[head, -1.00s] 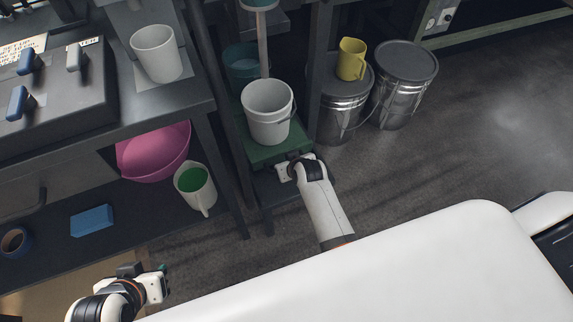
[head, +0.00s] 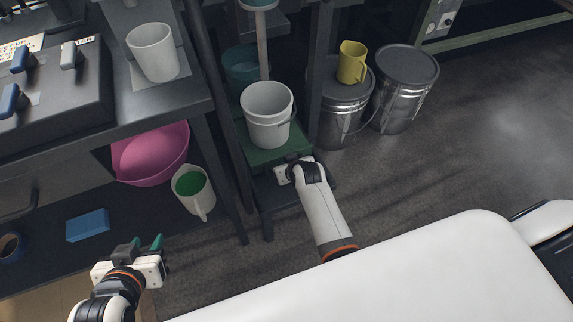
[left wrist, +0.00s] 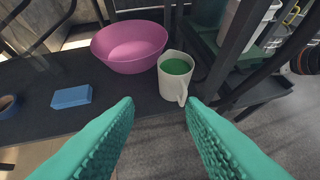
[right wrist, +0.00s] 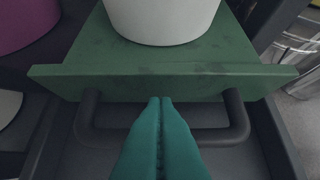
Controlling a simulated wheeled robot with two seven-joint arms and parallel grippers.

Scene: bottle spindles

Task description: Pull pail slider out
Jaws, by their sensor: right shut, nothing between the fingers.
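The pail slider is a green board (head: 283,154) with a dark bar handle (right wrist: 212,138) on its front, seen in the right wrist view. A white pail (head: 268,128) stands upright on the board. My right gripper (right wrist: 160,102) is shut and empty. Its fingers cross over the middle of the handle bar, with their tips in front of the green front edge. I cannot tell whether they touch the bar. My left gripper (head: 148,243) is open and empty, in front of the lower shelf. In the left wrist view its fingers (left wrist: 158,108) point towards a white jug.
The white jug (left wrist: 172,90) with green inside, a pink bowl (left wrist: 128,46) and a blue block (left wrist: 72,97) are on the lower shelf. Metal drums (head: 404,85) and a yellow jug (head: 351,62) stand right of the slider. The floor (head: 440,160) at right is clear.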

